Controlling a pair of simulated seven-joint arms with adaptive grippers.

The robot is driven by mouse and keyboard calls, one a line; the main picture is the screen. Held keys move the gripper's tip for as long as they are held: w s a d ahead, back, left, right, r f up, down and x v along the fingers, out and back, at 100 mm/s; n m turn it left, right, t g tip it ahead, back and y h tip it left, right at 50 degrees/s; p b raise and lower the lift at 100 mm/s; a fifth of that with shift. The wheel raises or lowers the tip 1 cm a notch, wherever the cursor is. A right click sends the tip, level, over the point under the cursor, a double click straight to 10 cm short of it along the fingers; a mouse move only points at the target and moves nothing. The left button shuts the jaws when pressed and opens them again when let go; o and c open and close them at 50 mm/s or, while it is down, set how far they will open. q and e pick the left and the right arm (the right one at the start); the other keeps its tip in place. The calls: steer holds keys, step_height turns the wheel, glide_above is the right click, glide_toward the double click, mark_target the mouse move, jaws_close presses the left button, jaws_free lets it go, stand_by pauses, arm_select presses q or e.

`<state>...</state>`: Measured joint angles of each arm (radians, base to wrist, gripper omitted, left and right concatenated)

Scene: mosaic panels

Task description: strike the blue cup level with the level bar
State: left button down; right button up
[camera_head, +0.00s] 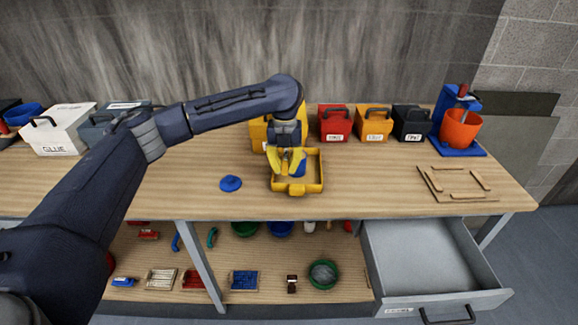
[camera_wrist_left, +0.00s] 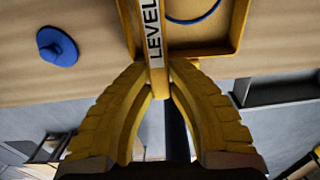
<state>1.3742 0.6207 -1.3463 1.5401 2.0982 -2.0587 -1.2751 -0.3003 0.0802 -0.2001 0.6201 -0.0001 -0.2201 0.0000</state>
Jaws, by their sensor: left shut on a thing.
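My left gripper (camera_head: 284,168) is over the yellow tray (camera_head: 297,188) on the bench. It is shut on the level bar (camera_wrist_left: 154,38), a yellow bar with a white face marked LEVEL. In the head view the bar is hard to tell from the yellow fingers. The blue cup (camera_head: 299,168) stands in the tray, partly hidden by the gripper. Its blue rim (camera_wrist_left: 200,18) shows as an arc in the left wrist view, right of the bar. I cannot tell whether the bar touches the rim. My right gripper is not in view.
A blue knobbed lid (camera_head: 230,184) lies left of the tray. Labelled boxes, such as a red one (camera_head: 335,123), line the back. An orange bucket (camera_head: 460,128) on a blue stand and a wooden frame (camera_head: 457,184) are at right. An open drawer (camera_head: 428,263) juts out below.

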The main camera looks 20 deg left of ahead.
arm_select(q)
step_height(320, 180, up, 6)
steer(key=a, duration=0.2)
steer(key=shift+s+f, duration=0.2)
steer(key=shift+s, duration=0.1)
stand_by(1.1)
steer(key=shift+r, duration=0.1)
stand_by(0.8)
